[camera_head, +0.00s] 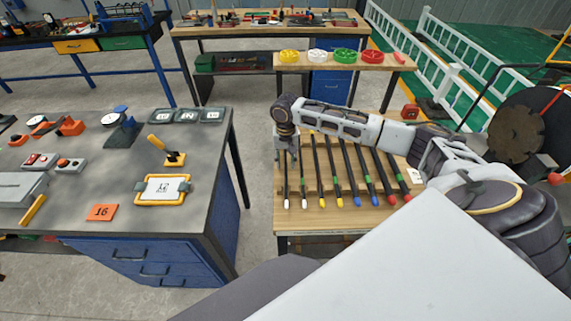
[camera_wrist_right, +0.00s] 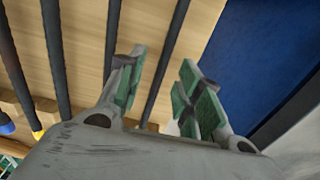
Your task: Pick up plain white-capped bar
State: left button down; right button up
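Several dark bars lie side by side on a wooden table (camera_head: 345,221), with coloured caps at their near ends. The two leftmost have white caps: one far left (camera_head: 286,203) and one beside it (camera_head: 304,203). I cannot make out which is plain. My right gripper (camera_head: 287,153) is over the upper part of the far-left bar, pointing down. In the right wrist view the gripper (camera_wrist_right: 162,92) is open, with green-padded fingers on either side of the line of the outermost bar (camera_wrist_right: 167,55). I cannot tell how far above it they are. My left gripper is not in view.
Neighbouring bars have yellow (camera_head: 323,202), blue (camera_head: 357,201) and red (camera_head: 391,199) caps and lie close together. A grey workbench (camera_head: 110,180) stands at the left across a floor gap. A shelf (camera_head: 300,65) with coloured round trays is behind the bars.

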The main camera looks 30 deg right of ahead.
jog(key=shift+f, duration=0.1)
dwell(0.4)
grip_shut()
